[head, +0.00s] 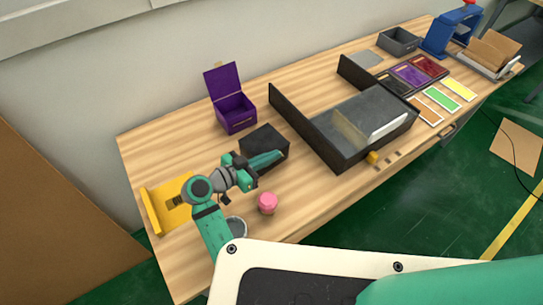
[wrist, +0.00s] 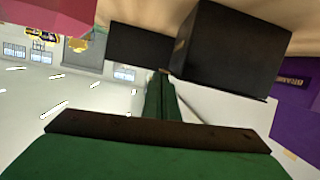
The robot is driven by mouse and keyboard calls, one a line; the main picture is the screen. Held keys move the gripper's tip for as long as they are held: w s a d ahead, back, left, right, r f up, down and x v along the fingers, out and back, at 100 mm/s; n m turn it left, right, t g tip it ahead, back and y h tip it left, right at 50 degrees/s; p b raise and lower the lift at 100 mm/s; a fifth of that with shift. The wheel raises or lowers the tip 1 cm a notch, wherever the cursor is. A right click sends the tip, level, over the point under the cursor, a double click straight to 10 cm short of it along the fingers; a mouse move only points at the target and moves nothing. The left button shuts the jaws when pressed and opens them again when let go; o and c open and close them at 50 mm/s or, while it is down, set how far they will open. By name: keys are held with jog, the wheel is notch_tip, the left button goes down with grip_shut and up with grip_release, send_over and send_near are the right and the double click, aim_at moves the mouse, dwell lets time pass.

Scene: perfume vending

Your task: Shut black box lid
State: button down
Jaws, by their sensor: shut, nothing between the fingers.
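The black box (head: 262,138) stands on the wooden table in front of the purple box. It looks like a closed dark block; no raised lid shows, though my gripper hides part of its near side. In the wrist view the black box (wrist: 228,50) is at the upper right, close to the fingers. My gripper (head: 274,157) is shut and empty, with its teal fingers at the near side of the box. In the wrist view the shut fingertips (wrist: 160,82) point at the box's lower left edge. I cannot tell whether they touch it.
A purple box (head: 235,112) with its lid up stands behind. A large black tray (head: 345,158) lies to the right. A pink jar (head: 267,203) and a grey cup (head: 236,228) stand in front, and a yellow holder (head: 152,212) is at left.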

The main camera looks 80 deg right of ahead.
jog(key=w+a+r, duration=0.6)
jog(key=a, duration=0.1)
jog(key=shift+w+r, duration=0.2)
jog(key=shift+w, duration=0.15)
dwell(0.4)
